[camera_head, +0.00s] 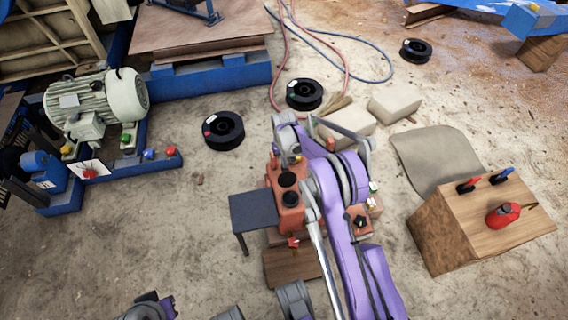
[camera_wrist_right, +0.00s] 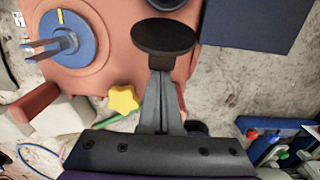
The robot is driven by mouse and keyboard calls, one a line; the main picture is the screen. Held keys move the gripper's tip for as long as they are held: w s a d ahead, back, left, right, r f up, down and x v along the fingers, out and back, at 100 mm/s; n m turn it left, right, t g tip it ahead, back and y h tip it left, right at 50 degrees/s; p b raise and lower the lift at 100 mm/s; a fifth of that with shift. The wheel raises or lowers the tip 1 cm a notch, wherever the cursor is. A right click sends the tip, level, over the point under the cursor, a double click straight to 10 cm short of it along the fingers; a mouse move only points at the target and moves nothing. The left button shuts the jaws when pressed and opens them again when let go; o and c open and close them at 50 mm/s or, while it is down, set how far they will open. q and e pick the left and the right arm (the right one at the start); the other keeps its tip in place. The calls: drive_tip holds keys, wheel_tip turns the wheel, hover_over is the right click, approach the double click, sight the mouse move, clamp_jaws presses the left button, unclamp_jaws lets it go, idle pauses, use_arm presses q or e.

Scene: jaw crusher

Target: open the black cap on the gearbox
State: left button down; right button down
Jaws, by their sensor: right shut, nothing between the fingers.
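The gearbox (camera_head: 291,219) is an orange-red housing near the middle of the head view, partly covered by my purple right arm. A round black cap (camera_head: 287,180) sits on its top, and a second dark round part (camera_head: 290,198) lies just below it. In the right wrist view the black cap (camera_wrist_right: 163,37) is a wide disc over the orange housing (camera_wrist_right: 98,78). My right gripper (camera_wrist_right: 163,75) is shut and empty, its tips at the cap's near edge. I cannot tell whether they touch it. In the head view my arm hides most of this gripper. My left gripper is not recognisable.
A blue dial (camera_wrist_right: 65,40) and a yellow star knob (camera_wrist_right: 124,99) are left of my fingers in the wrist view. A dark small table (camera_head: 253,211) stands beside the gearbox. A wooden control box (camera_head: 470,240) is on the right, a motor (camera_head: 95,100) on the left.

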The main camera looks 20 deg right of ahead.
sight(285, 169)
drive_tip(key=shift+s+a+r+t+p, duration=0.15)
drive_tip(key=shift+s+r+t+p, duration=0.6)
drive_tip(key=shift+t, duration=0.45)
drive_tip(key=shift+s+f, duration=0.1)
drive_tip(key=shift+r+p, duration=0.45)
drive_tip(key=shift+r, duration=0.4)
wheel_tip(285, 169, up, 10)
drive_tip(key=s+p, duration=0.1)
drive_tip(key=p, duration=0.1)
drive_tip(key=shift+s+a+r+p, duration=0.2)
drive_tip(key=shift+s+p, duration=0.1)
drive_tip(key=shift+s, duration=0.1)
